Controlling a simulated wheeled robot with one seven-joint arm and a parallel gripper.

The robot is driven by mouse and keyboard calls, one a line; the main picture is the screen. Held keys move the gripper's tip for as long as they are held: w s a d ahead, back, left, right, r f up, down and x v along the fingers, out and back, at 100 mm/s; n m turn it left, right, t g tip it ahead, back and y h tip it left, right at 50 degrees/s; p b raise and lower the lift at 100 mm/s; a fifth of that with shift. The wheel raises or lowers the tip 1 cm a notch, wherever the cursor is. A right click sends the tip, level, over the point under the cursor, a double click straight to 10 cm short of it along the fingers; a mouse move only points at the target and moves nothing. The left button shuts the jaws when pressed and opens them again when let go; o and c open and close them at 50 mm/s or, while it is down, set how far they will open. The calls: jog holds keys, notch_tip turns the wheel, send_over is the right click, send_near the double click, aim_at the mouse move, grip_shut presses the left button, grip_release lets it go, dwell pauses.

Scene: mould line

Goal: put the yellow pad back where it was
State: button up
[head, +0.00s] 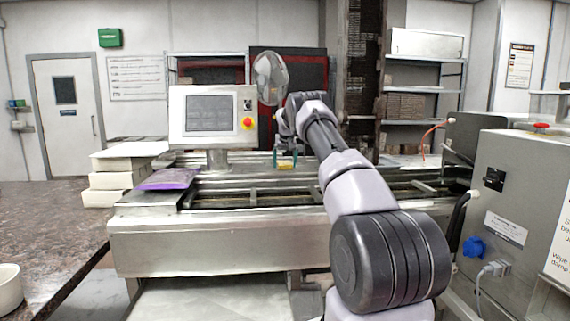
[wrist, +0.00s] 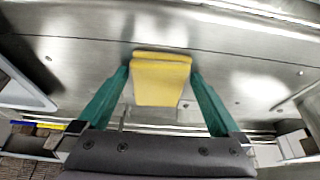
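The yellow pad (wrist: 160,80) is a small block with a folded-looking top edge, between the two green fingers of my gripper (wrist: 160,76) in the wrist view. In the head view the pad (head: 286,165) is small, low between the green fingers (head: 286,158), over the steel machine bed. I cannot tell whether it touches the steel beneath it.
The steel line (head: 210,245) runs across the middle, with a screen panel (head: 212,117) behind. A purple bag (head: 168,179) and stacked white boxes (head: 112,181) are on the left. A grey cabinet (head: 520,200) stands at right. Bare steel (wrist: 70,50) surrounds the pad.

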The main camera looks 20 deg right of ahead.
jog(key=s+a+f+v, duration=0.1)
jog(key=s+a+v, duration=0.1)
jog(key=v, duration=1.1)
jog(key=s+a+f+v, duration=0.1)
jog(key=s+a+v, duration=0.15)
jog(key=v, duration=0.95)
jog(key=s+a+r+t+y, duration=0.1)
jog(key=s+a+r, duration=0.3)
jog(key=s, duration=0.4)
jog(key=s+a+r+t+y, duration=0.1)
jog(key=s+a+r, duration=0.3)
jog(key=s, duration=0.3)
jog(key=s+a+f, duration=0.2)
jog(key=s+a, duration=0.1)
jog(key=s, duration=0.7)
jog(key=s+a+f, duration=0.3)
jog(key=s, duration=0.7)
jog(key=s+a+f+m+t+y, duration=0.1)
jog(key=s+a+f, duration=0.2)
jog(key=s, duration=0.8)
jog(key=shift+a, duration=0.3)
jog(key=shift+s+f, duration=0.1)
